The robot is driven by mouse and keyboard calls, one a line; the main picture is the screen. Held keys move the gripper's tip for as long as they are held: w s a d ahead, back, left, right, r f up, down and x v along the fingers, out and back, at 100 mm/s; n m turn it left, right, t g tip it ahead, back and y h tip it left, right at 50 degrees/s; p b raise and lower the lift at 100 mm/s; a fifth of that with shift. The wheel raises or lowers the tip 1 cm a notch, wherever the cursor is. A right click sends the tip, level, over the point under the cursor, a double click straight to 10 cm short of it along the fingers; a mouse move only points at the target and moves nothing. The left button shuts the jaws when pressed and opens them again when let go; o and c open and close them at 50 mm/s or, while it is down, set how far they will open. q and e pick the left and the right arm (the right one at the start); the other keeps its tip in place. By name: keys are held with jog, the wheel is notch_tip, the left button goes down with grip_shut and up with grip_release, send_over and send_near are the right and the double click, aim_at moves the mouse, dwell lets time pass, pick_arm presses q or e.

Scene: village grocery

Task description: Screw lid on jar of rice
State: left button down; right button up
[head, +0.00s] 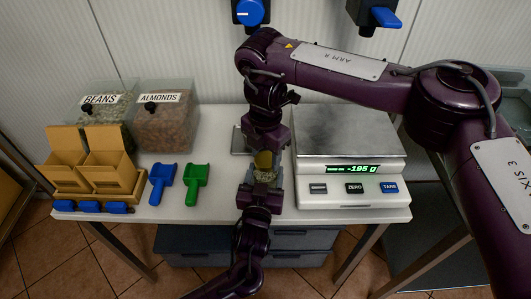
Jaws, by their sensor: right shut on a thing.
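The small jar (264,174) is near the table's front edge, left of the scale, partly hidden by my grippers. A yellowish-gold lid (263,159) shows at its top. My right gripper (264,151) points down from above and is shut on the lid. My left gripper (262,184) comes up from below, with its fingers on both sides of the jar. I cannot tell whether they press on it. The rice inside is too small to make out. I cannot tell whether the lid is seated on the jar.
A scale (350,172) reading -195 g stands close on the right, its plate empty. Bins of beans (105,103) and almonds (166,126) stand at the back left. Blue (162,182) and green (195,184) scoops and cardboard boxes (95,170) lie to the left.

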jog(key=m, duration=1.3)
jog(key=shift+m, duration=0.3)
jog(key=m, duration=0.6)
jog(key=shift+m, duration=0.3)
pick_arm(q)
jog(key=shift+f, duration=0.1)
pick_arm(e)
jog(key=m, duration=0.7)
jog(key=o, duration=1)
notch_tip(320, 180, up, 12)
